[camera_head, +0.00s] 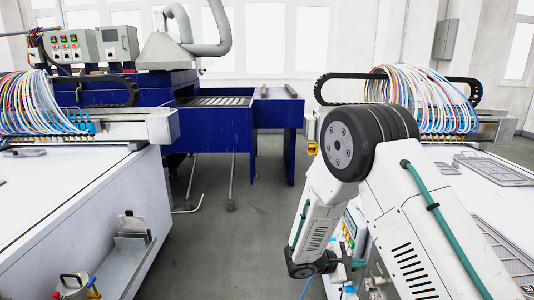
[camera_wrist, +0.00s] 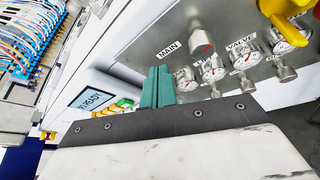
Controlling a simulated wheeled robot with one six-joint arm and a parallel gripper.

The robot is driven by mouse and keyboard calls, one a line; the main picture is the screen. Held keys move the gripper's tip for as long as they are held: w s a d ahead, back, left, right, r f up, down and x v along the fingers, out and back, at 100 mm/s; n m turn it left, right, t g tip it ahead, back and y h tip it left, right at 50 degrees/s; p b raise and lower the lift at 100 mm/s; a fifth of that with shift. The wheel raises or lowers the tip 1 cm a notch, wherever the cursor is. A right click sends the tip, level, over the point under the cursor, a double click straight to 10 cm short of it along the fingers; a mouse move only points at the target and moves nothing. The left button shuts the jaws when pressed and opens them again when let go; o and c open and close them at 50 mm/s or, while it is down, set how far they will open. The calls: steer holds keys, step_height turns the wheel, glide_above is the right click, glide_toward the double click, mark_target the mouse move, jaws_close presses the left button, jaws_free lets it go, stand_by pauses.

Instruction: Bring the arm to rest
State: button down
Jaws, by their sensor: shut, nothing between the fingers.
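My gripper (camera_wrist: 157,88) shows in the wrist view as two teal fingers pressed together, with nothing between them. It stands in front of a grey metal panel (camera_wrist: 135,52) with round gauges and small valve knobs, labelled MAIN and VALVE. I cannot tell whether the fingertips touch the panel. In the head view my white arm is bent at a large black joint at centre right, and its forearm slopes down towards the right-hand machine.
A screen reading READY (camera_wrist: 93,102) is left of the fingers; a yellow handle (camera_wrist: 285,10) is at upper right. White tables (camera_head: 80,200) with hose bundles (camera_head: 420,95) stand on both sides. A blue machine (camera_head: 210,130) stands behind. The grey floor aisle (camera_head: 235,255) between is clear.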

steer(key=s+r+m+g+y, duration=0.1)
steer(key=s+r+m+y, duration=0.6)
steer(key=s+r, duration=0.7)
steer(key=s+a+r+m+g+y, duration=0.1)
steer(key=s+r+m+y, duration=0.5)
steer(key=s+r, duration=0.8)
steer(key=shift+s+a+m+y, duration=0.35)
steer(key=shift+s+m, duration=0.45)
steer(key=shift+s, duration=2.95)
steer(key=shift+r, duration=0.1)
